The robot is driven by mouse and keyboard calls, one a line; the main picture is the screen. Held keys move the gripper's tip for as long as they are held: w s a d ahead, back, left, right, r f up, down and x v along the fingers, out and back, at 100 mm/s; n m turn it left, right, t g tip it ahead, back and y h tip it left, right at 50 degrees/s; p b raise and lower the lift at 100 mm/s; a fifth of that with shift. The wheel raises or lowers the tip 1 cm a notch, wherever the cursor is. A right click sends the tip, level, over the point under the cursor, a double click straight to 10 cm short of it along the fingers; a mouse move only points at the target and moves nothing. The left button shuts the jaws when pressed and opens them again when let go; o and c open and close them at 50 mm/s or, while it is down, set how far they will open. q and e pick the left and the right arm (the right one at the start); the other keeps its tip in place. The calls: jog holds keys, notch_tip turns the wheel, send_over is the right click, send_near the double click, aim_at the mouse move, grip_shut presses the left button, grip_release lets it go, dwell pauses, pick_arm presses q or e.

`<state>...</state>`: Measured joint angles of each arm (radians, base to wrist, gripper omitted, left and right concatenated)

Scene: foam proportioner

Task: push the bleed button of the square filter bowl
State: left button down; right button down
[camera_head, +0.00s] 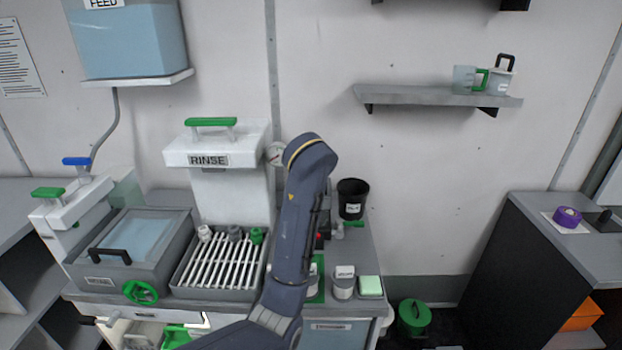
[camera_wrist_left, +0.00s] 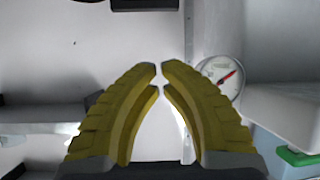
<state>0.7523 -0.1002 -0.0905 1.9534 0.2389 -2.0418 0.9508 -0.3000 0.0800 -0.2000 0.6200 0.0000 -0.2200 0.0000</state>
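In the head view my left arm rises from the bottom across the middle of the bench, and its gripper is hidden behind its links. In the left wrist view the two yellow fingers of my left gripper (camera_wrist_left: 160,68) curve together, with their tips almost meeting and nothing visible held between them. A round dial gauge (camera_wrist_left: 221,75) with a red needle shows just right of the fingertips; it also shows in the head view (camera_head: 275,153), left of my arm. I cannot make out the square filter bowl or its bleed button in either view. My right gripper is not in view.
The RINSE tank (camera_head: 229,190) with a green handle stands left of my arm, behind a slatted rack (camera_head: 218,267). A black cup (camera_head: 352,198) and a green sponge-like block (camera_head: 370,286) are to its right. A wall shelf (camera_head: 435,95) holds a cup and a jug.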

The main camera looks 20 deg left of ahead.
pick_arm(q)
jog(key=w+a+r+t, duration=0.1)
jog(key=w+a+r, duration=0.1)
jog(key=r, duration=0.5)
jog(key=shift+w+a+y, duration=0.15)
jog(key=shift+a+y, duration=0.25)
jog(key=shift+a, duration=0.1)
jog(key=shift+f, duration=0.15)
